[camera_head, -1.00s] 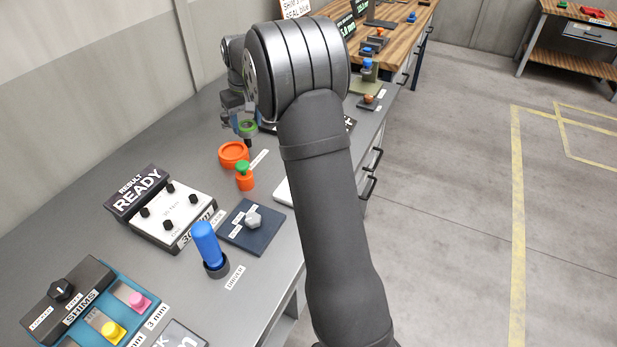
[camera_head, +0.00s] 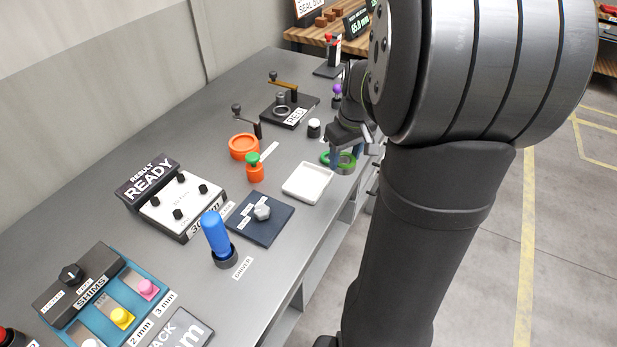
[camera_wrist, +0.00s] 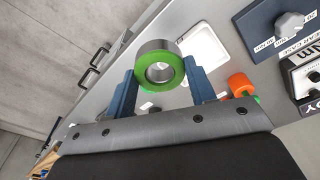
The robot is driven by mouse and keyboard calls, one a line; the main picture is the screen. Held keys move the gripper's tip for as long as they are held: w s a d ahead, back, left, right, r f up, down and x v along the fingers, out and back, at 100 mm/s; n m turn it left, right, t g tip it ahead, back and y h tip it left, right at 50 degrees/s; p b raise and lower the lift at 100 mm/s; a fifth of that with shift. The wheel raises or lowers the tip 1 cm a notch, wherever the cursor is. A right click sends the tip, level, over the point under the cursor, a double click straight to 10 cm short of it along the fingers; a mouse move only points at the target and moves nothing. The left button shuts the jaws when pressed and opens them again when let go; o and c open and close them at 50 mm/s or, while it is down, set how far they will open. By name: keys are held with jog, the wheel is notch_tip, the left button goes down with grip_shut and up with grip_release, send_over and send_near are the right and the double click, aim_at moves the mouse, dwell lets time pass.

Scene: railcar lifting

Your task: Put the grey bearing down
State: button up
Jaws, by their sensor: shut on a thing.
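The grey bearing (camera_wrist: 148,50), a short ring with a bright green face, sits between the two blue fingers of my gripper (camera_wrist: 161,88) in the wrist view. My gripper is shut on it. In the head view my gripper (camera_head: 347,156) holds the bearing (camera_head: 346,164) near the bench's right edge, just beyond and right of a white tray (camera_head: 307,182). The tray also shows behind the bearing in the wrist view (camera_wrist: 205,46). I cannot tell how high the bearing is above the bench.
A black press plate (camera_head: 291,118) lies farther back. A navy plate (camera_head: 262,221) and a blue driver (camera_head: 214,233) are nearer. My arm covers the right side.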

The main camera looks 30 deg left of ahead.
jog(key=a+f, duration=0.2)
jog(key=a, duration=0.1)
jog(key=a+f, duration=0.1)
jog(key=a, duration=0.2)
jog(key=s+a+f, duration=0.1)
jog(key=a+f, duration=0.1)
jog(key=a, duration=0.1)
jog(key=shift+a+f, duration=0.15)
jog(key=shift+f, duration=2.15)
jog(key=shift+f, duration=0.2)
jog(key=o, duration=0.9)
jog(key=shift+r, duration=0.1)
jog(key=r, duration=0.8)
jog(key=d+r, duration=0.1)
jog(key=r, duration=0.3)
jog(key=shift+s+d, duration=0.1)
jog(key=shift+s, duration=0.25)
